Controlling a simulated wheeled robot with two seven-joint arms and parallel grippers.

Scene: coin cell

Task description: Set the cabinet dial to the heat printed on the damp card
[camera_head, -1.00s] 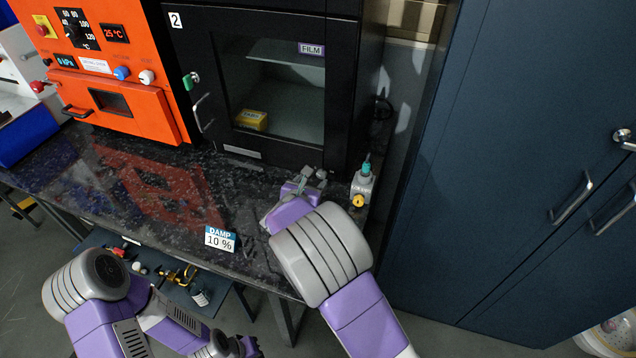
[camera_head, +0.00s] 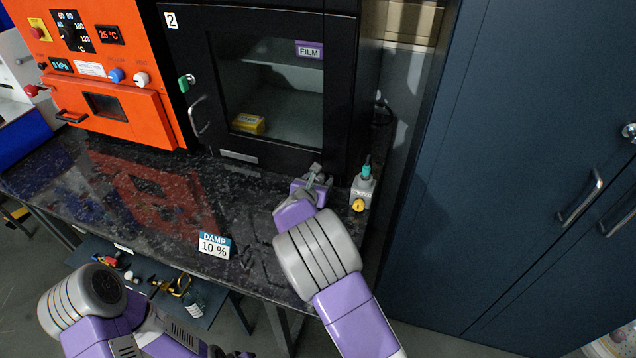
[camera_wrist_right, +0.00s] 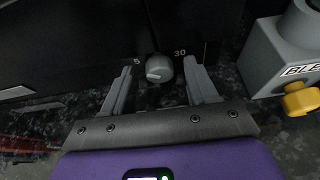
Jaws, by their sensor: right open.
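The black cabinet (camera_head: 345,90) has a window, a FILM label and the number 2. Its grey round dial (camera_wrist_right: 159,68) shows low on the front in the right wrist view, between the marks 5 and 30; its exact setting is unclear. The damp card (camera_head: 214,246) stands on the bench and reads "DAMP 10 %", a percentage; I see no heat on it. My right gripper (camera_head: 318,174) is open at the cabinet's lower right, its fingers on either side of the dial in the wrist view; contact cannot be told. My left gripper's fingers cannot be made out at the bottom edge.
A grey block with a teal top and yellow knob (camera_head: 359,205) stands just right of my right gripper. An orange oven (camera_head: 110,75) with its own dial and 25 °C display is at left. The dark speckled bench (camera_head: 90,180) is largely clear.

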